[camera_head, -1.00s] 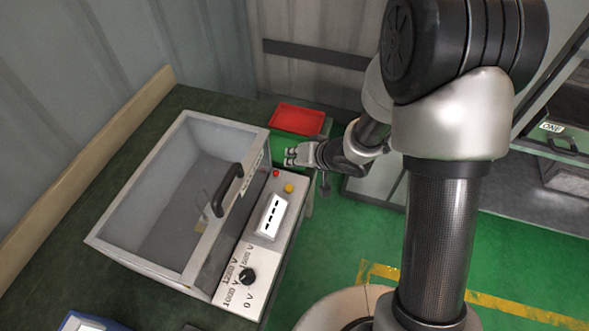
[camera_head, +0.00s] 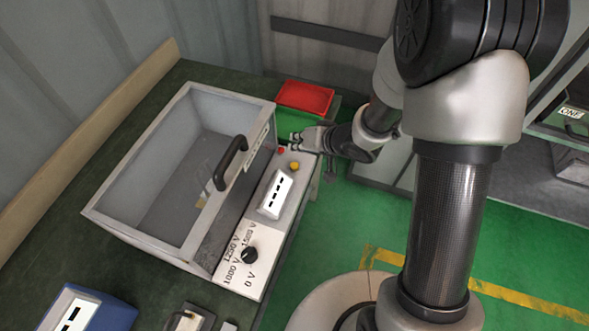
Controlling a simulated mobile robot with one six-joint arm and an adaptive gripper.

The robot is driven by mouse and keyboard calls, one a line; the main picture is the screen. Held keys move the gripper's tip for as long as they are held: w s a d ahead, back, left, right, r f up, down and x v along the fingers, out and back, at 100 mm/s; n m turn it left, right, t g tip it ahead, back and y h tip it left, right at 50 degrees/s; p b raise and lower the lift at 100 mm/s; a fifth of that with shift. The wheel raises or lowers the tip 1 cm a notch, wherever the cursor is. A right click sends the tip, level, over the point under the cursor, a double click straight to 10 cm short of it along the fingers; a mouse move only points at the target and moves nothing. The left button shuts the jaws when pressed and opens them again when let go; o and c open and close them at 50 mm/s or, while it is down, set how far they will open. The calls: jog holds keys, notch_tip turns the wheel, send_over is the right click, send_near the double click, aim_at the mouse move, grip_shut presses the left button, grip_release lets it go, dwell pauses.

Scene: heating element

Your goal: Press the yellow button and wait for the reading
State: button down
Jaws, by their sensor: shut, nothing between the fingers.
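The yellow button (camera_head: 294,166) sits on the white control panel (camera_head: 233,272) along the right side of the heating device. A small red button (camera_head: 281,150) is just beyond it. The display (camera_head: 275,194) is a white block with dark dashes, nearer than the yellow button. My gripper (camera_head: 296,141) is shut and empty. In the picture it shows just above the yellow button, close to the red button. I cannot tell its height over the panel or whether it touches anything.
The device's glass-lidded box (camera_head: 140,235) has a black handle (camera_head: 230,163). A dark knob (camera_head: 249,254) with voltage marks is at the panel's near end. A red tray (camera_head: 305,97) lies behind. A blue device (camera_head: 98,315) stands at the lower left. Green floor is open at right.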

aim_at(297, 164)
notch_tip(297, 164, down, 4)
jog(key=b, duration=0.3)
jog(key=shift+f+b, duration=0.6)
jog(key=shift+f, duration=0.15)
dwell(0.7)
jog(key=shift+f, duration=0.4)
jog(key=shift+f, duration=0.5)
dwell(0.5)
jog(key=shift+r, duration=0.1)
jog(key=shift+r+p, duration=0.85)
jog(key=shift+p, duration=0.05)
